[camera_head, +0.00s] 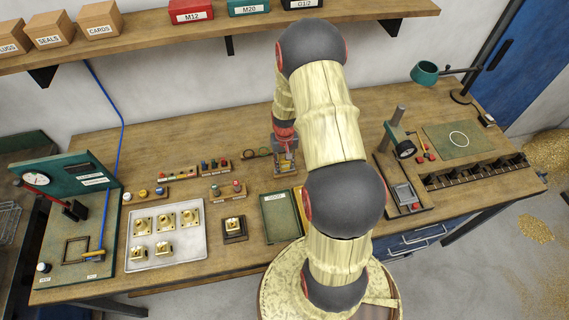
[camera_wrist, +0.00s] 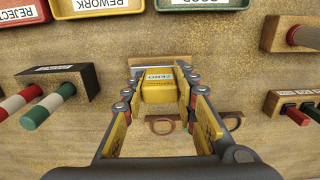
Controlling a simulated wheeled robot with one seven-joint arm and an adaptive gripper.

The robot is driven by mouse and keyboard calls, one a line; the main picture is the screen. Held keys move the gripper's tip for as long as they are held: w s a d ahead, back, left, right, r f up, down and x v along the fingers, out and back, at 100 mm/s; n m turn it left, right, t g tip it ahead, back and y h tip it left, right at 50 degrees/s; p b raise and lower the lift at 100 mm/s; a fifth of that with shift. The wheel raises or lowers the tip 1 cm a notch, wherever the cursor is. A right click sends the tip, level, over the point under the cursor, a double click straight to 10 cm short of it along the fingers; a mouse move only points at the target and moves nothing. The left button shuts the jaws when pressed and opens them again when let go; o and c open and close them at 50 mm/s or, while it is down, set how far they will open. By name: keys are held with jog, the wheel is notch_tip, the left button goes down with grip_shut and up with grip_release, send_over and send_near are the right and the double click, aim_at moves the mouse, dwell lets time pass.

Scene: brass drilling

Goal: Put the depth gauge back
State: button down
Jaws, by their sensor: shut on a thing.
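My gripper (camera_head: 285,165) is low over the bench, just left of my arm's links in the head view. In the wrist view its two fingers (camera_wrist: 160,92) are shut on a yellow block labelled ZERO (camera_wrist: 158,90). I cannot tell whether this block belongs to the depth gauge. A small wooden holder (camera_wrist: 160,61) shows just beyond the block; I cannot tell whether they touch.
Red (camera_wrist: 22,10), yellow (camera_wrist: 95,9) and green trays lie beyond the fingers in the wrist view. The green tray (camera_head: 265,226) also shows in the head view. Peg blocks flank the gripper, and a ring rack (camera_wrist: 198,118) lies under it. A grey tray (camera_head: 140,254) holds several brass parts.

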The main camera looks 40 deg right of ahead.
jog(key=shift+f, duration=0.25)
dwell(0.3)
dwell(0.4)
jog(key=c, duration=1.3)
grip_release()
jog(key=shift+c, duration=0.2)
jog(key=shift+o, duration=0.8)
jog(key=shift+o, duration=1.3)
jog(key=shift+r+p, duration=1.8)
jog(key=shift+r, duration=1.75)
